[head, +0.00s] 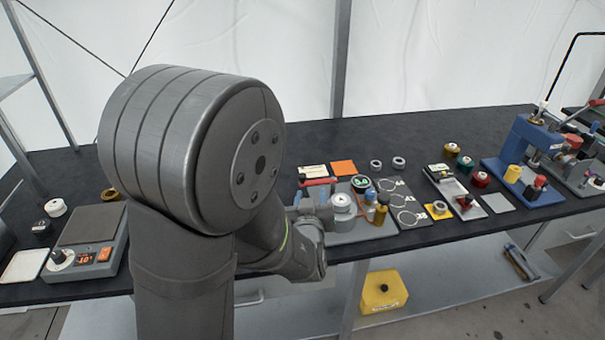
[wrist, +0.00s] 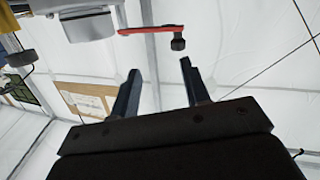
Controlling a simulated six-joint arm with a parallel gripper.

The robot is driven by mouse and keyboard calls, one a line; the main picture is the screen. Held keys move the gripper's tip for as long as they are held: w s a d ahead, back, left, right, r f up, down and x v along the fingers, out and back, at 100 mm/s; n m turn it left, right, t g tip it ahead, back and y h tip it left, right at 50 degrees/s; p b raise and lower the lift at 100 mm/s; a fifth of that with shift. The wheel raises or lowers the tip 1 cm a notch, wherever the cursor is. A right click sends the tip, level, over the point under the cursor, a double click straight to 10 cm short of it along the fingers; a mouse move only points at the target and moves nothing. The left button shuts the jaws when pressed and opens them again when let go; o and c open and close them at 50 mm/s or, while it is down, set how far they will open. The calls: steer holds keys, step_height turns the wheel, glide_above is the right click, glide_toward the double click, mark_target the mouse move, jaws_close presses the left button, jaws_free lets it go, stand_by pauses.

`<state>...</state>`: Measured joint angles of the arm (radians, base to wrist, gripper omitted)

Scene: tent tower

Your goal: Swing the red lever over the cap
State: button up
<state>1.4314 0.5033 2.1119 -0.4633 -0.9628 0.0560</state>
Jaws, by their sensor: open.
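The red lever (wrist: 148,30) stretches across the top of the wrist view, from a grey block (wrist: 90,26) at the left to a dark knob (wrist: 178,44) at its right end. My gripper (wrist: 160,66) is open, with two dark fingers pointing toward the lever. The knob is just beyond the fingertips, and nothing is between the fingers. In the head view, the red lever (head: 318,182) shows behind my wrist, beside a white round piece (head: 342,201) that may be the cap. My arm hides part of this fixture and my fingers there.
A grey plate (head: 362,232) holds the fixture, with an amber bottle (head: 381,209) on its right. A dark mat with ring outlines (head: 408,215) and a blue press (head: 527,165) stand further right. A scale (head: 88,228) is at the left. The table's front edge is close.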

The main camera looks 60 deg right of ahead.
steer(key=m+t, duration=0.1)
steer(key=m, duration=0.1)
glide_toward(303, 174)
steer(key=f+x, duration=0.1)
steer(key=x, duration=1)
steer(key=shift+w+d+h, duration=0.25)
steer(key=shift+h, duration=0.15)
steer(key=shift+n, duration=0.3)
jaws_close()
